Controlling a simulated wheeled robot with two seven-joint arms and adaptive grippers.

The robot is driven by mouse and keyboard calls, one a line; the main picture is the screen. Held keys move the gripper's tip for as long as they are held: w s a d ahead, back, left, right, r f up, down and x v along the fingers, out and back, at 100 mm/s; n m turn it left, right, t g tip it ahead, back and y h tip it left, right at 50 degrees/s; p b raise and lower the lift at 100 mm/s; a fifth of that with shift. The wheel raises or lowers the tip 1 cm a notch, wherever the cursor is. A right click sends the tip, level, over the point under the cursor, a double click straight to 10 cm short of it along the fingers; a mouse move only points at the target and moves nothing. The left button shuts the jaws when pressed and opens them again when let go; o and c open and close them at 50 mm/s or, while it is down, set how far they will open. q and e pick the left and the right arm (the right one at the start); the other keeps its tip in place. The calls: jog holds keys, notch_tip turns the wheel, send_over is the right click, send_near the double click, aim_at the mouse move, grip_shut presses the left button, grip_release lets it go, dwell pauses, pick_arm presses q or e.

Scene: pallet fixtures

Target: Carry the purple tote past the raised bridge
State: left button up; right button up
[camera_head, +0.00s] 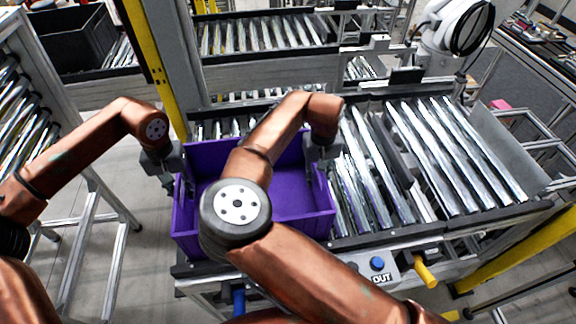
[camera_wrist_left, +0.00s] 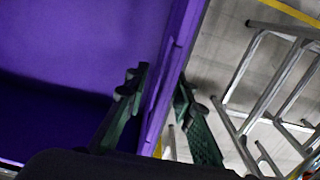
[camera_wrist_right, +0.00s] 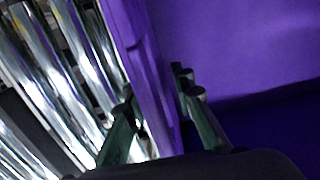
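The purple tote (camera_head: 285,203) sits upright on the roller conveyor near the front, its middle partly hidden by my right arm. My left gripper (camera_head: 186,186) is at the tote's left wall. In the left wrist view its two fingers (camera_wrist_left: 160,88) stand apart on either side of the tote wall (camera_wrist_left: 178,45). My right gripper (camera_head: 320,172) is at the right wall. In the right wrist view its fingers (camera_wrist_right: 152,85) straddle that wall (camera_wrist_right: 128,35), with a gap visible on the inner side. The tote's inside looks empty where I see it.
Bare rollers (camera_head: 455,150) run right of the tote. A control box marked OUT with a blue button (camera_head: 377,263) and a yellow handle (camera_head: 426,274) are on the front edge. Yellow posts (camera_head: 153,65) and a metal frame stand left. A white machine (camera_head: 455,28) is at back right.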

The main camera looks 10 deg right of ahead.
pick_arm(q)
notch_tip(320, 180, up, 9)
jog(key=shift+w+f, duration=0.1)
jog(key=shift+f, duration=0.1)
jog(key=shift+r, duration=0.15)
pick_arm(e)
jog(key=shift+r, duration=0.15)
notch_tip(320, 180, up, 12)
jog(key=shift+f, duration=0.1)
pick_arm(q)
jog(key=shift+r, duration=0.1)
